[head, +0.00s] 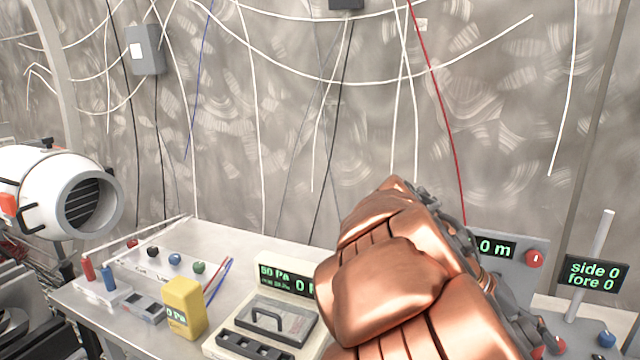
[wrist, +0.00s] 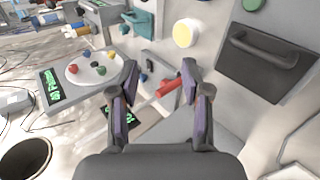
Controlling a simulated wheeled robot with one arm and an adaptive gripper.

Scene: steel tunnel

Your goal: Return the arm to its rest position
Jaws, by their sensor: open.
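My copper-coloured arm (head: 395,275) rises across the lower right of the head view, in front of the bench. My gripper (wrist: 160,76) shows in the wrist view with its two dark, purple-padded fingers spread apart and nothing held between them. A red cylindrical part (wrist: 168,87) appears in the gap between the fingers, beyond them; its distance is hard to tell. In the head view the arm hides part of the bench and its instruments, and the fingers cannot be made out clearly.
The bench (head: 225,240) carries a yellow meter (head: 184,305), a pressure display box (head: 283,280) and a clear-lidded case (head: 268,322). At right are a display with a red knob (head: 535,259) and a lever (head: 602,238). Cables hang on the wall.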

